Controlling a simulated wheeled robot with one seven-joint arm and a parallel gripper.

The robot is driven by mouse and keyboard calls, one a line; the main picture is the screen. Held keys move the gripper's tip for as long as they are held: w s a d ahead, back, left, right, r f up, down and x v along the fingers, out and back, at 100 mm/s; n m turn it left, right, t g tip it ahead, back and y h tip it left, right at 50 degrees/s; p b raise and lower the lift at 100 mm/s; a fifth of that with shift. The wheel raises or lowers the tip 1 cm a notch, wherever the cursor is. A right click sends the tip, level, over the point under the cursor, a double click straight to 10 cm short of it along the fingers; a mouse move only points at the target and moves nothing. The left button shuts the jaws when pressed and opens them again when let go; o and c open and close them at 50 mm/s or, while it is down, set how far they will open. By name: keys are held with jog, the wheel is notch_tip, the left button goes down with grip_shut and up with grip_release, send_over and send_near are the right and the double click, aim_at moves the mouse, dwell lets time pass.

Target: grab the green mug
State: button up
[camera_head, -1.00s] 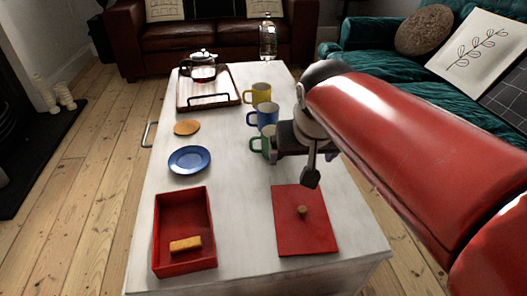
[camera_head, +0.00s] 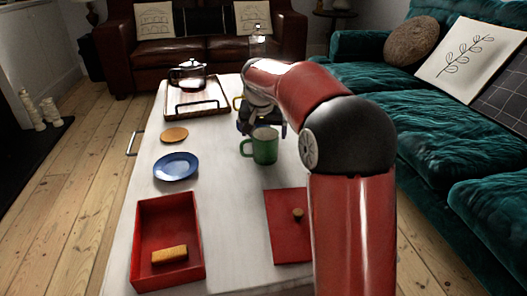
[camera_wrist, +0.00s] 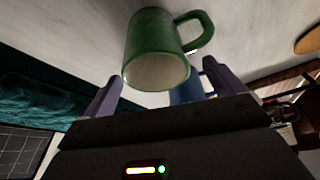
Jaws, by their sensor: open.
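The green mug (camera_head: 265,147) stands upright on the white table, its handle pointing left in the head view. My open gripper (camera_wrist: 162,72) has one finger on each side of the mug in that picture. No contact can be made out.
A blue mug (camera_wrist: 187,90) shows partly behind the green one in the wrist view. A tray (camera_head: 180,108) with a glass pot, blue plate (camera_head: 176,166), red box (camera_head: 142,225) and red lid (camera_head: 283,240) share the table.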

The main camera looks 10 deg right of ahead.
jog(key=x, duration=0.2)
jog(key=b+x, duration=0.1)
jog(key=x, duration=0.1)
jog(key=shift+s+d+f, duration=0.1)
jog(key=shift+s+d, duration=0.05)
jog(key=shift+s, duration=0.2)
jog(key=shift+w+f, duration=0.2)
jog(key=shift+f, duration=0.15)
jog(key=shift+c, duration=0.4)
jog(key=shift+r, duration=0.1)
jog(key=c, duration=1.2)
jog(key=shift+o, duration=0.2)
